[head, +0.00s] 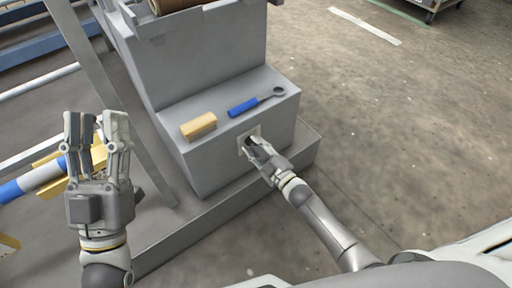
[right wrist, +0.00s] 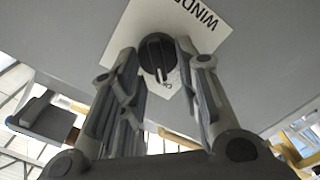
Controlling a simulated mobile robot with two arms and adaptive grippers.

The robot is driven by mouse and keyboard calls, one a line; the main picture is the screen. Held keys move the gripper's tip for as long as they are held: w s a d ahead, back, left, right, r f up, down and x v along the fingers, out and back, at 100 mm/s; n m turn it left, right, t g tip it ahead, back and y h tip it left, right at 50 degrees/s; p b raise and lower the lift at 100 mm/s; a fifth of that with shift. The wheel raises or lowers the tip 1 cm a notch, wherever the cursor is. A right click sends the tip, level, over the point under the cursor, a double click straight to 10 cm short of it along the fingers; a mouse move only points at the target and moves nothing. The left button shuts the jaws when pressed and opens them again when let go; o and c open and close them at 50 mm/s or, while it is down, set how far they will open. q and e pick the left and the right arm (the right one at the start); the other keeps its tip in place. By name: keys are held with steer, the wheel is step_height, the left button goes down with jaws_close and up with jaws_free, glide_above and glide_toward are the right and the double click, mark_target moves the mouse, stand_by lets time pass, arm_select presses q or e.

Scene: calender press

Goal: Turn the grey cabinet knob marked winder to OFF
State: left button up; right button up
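The dark round winder knob (right wrist: 157,56) sits on a white plate (right wrist: 213,40) whose printed word, cut by the frame edge, begins "WIND". A light line on the knob runs towards a small mark at the plate's lower corner; the mark is too small to read. My right gripper (right wrist: 155,52) has its two fingers on either side of the knob, apart, with a small gap at the left finger; I cannot tell whether the right finger touches. My left gripper (head: 99,122) is open and empty.
A yellow block (head: 199,126) and a blue-handled wrench (head: 256,102) lie on the grey cabinet's ledge (head: 285,90), above the plate. A grey post (head: 125,100) stands between my left gripper and the cabinet. Open concrete floor (head: 420,130) lies to the right.

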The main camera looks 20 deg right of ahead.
steer(key=v, duration=1.2)
steer(key=shift+r, duration=0.15)
